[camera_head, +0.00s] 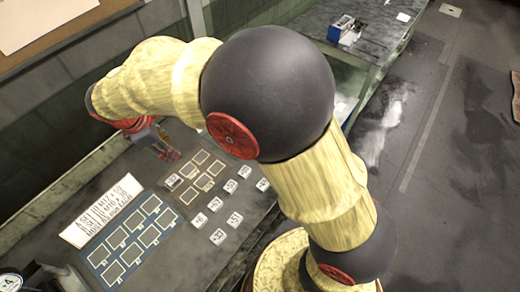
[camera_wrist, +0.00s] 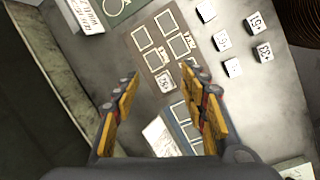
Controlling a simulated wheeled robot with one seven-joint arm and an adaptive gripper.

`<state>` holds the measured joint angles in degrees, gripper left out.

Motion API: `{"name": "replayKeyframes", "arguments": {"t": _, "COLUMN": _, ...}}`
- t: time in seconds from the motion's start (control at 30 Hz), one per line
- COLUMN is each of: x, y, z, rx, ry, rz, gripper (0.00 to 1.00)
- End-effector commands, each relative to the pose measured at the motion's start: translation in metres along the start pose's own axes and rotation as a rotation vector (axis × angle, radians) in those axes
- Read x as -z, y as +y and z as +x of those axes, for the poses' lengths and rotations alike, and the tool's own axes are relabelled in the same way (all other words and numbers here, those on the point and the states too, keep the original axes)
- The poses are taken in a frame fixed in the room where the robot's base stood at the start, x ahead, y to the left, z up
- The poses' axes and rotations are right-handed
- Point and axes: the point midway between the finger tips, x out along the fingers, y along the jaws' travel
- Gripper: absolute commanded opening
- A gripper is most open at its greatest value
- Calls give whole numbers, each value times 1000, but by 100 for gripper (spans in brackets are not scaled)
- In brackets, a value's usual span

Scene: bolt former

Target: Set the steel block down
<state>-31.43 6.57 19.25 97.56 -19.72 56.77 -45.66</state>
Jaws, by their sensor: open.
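A small pale steel block (camera_wrist: 163,82) with a dark printed number sits at one outlined place on the brown mat (camera_wrist: 133,42). In the wrist view it lies between the two fingertips of my gripper (camera_wrist: 161,75), which stand apart with a visible gap to each side of it. In the head view the block (camera_head: 173,182) is at the left part of the brown mat (camera_head: 184,204), just below my gripper (camera_head: 170,155). I cannot tell the exact height of the fingertips above the mat.
Several numbered blocks (camera_head: 218,236) stand loose right of the mats. A blue mat (camera_head: 98,255) with several empty outlines lies at the front, beside a white printed sign (camera_head: 102,210). A wall (camera_head: 60,100) runs behind the bench. A second bench (camera_head: 385,40) stands at the back.

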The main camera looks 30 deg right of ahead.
Motion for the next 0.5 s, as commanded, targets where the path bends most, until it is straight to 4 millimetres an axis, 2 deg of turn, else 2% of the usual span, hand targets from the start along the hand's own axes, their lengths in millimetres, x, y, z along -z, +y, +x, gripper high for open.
{"name": "replayKeyframes", "arguments": {"t": 0.03, "x": -27, "y": -4, "z": -17, "rx": -7, "ry": 24, "rz": 99, "gripper": 43}}
{"name": "replayKeyframes", "arguments": {"t": 0.2, "x": -99, "y": -28, "z": -58, "rx": -21, "ry": 102, "rz": 422, "gripper": 43}}
{"name": "replayKeyframes", "arguments": {"t": 0.37, "x": -157, "y": -64, "z": -86, "rx": -32, "ry": 176, "rz": 723, "gripper": 43}}
{"name": "replayKeyframes", "arguments": {"t": 0.5, "x": -197, "y": -103, "z": -104, "rx": -45, "ry": 247, "rz": 981, "gripper": 43}}
